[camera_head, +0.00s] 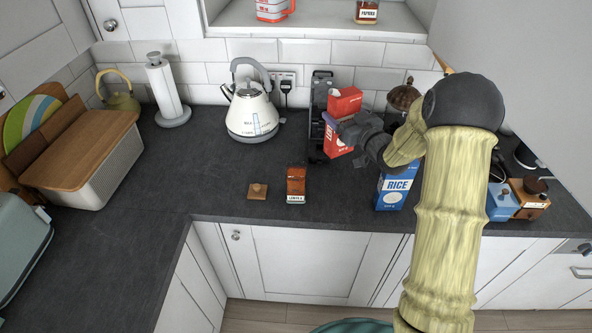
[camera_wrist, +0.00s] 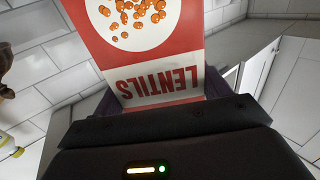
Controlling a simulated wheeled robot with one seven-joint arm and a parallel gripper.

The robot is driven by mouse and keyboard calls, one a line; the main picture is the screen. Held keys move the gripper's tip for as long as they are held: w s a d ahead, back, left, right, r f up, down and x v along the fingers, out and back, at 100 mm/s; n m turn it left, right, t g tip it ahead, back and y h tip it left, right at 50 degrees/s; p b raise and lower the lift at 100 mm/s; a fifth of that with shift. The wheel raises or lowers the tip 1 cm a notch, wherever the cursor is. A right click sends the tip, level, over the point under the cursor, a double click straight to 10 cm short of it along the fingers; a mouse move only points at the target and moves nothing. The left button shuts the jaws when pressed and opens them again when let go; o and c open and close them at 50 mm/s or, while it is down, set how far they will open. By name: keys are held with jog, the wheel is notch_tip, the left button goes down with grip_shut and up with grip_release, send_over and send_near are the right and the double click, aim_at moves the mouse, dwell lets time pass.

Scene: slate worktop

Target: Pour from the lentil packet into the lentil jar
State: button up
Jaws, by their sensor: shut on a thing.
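The red lentil packet (camera_head: 339,145) is at the middle right of the worktop in the head view. In the wrist view the packet (camera_wrist: 150,50) fills the top, its LENTILS lettering upside down. My gripper (camera_head: 352,125) is shut on the packet and covers its middle. I cannot tell whether its base touches the worktop. The lentil jar (camera_head: 296,183) stands near the front edge, left of and in front of the packet, with orange-brown content and a white label. A square wooden lid (camera_head: 257,191) with a knob lies left of the jar.
A blue rice packet (camera_head: 394,190) stands below my arm, right of the jar. A black appliance (camera_head: 318,100) is behind the lentil packet and a cream kettle (camera_head: 250,111) is back left. A wooden grinder (camera_head: 530,195) is far right. The worktop left of the lid is clear.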

aim_at(351, 100)
jog(key=shift+r, duration=0.15)
notch_tip(351, 100, up, 6)
jog(key=p, duration=0.3)
dwell(0.4)
jog(key=shift+f, duration=0.2)
dwell(0.3)
